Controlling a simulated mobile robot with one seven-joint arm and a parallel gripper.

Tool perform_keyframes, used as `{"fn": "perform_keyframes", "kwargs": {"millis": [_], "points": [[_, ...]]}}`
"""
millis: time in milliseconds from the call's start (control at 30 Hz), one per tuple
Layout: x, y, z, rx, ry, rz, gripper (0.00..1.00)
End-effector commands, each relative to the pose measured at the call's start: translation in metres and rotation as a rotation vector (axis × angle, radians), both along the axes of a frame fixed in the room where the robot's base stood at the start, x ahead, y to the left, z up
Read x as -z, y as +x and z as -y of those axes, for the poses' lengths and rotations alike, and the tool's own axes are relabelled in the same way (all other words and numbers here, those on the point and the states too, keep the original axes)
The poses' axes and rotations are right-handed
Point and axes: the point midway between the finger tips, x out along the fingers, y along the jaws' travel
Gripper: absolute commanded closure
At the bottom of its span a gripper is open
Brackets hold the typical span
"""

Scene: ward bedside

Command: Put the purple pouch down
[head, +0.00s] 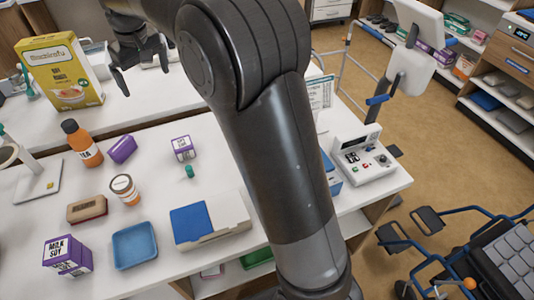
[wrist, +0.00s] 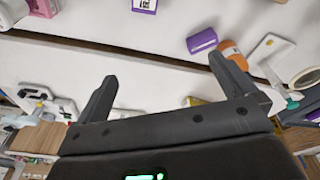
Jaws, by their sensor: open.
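The purple pouch (head: 122,149) lies on the white table, beside the orange tea bottle (head: 82,143). In the wrist view the pouch (wrist: 201,41) shows near the tip of one finger, with the orange bottle (wrist: 232,54) next to it. My gripper (head: 142,72) is raised over the far part of the table, beyond the pouch and apart from it. Its fingers are spread in the wrist view (wrist: 162,72) with nothing between them.
A yellow box (head: 61,72) stands left of my gripper. A purple-white carton (head: 183,148), pill bottle (head: 124,189), brown brush-like block (head: 87,208), blue tray (head: 135,245) and milk carton (head: 68,256) surround the pouch. Bare tabletop lies between several of them. My arm hides the table's middle right.

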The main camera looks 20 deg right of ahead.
Motion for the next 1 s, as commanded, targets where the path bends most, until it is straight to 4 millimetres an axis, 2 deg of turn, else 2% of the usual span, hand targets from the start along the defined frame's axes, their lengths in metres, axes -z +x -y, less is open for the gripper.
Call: {"fn": "perform_keyframes", "kwargs": {"millis": [33, 200, 467, 667, 800, 1000], "points": [[-0.012, -0.015, 0.016, 0.026, 0.007, 0.016, 0.0], [-0.035, -0.066, 0.06, 0.107, 0.028, 0.065, 0.0], [-0.047, -0.153, 0.119, 0.231, 0.056, 0.138, 0.0], [-0.036, -0.222, 0.153, 0.326, 0.077, 0.196, 0.0], [-0.019, -0.27, 0.172, 0.391, 0.092, 0.238, 0.0], [0.011, -0.32, 0.188, 0.465, 0.108, 0.284, 0.0]]}}
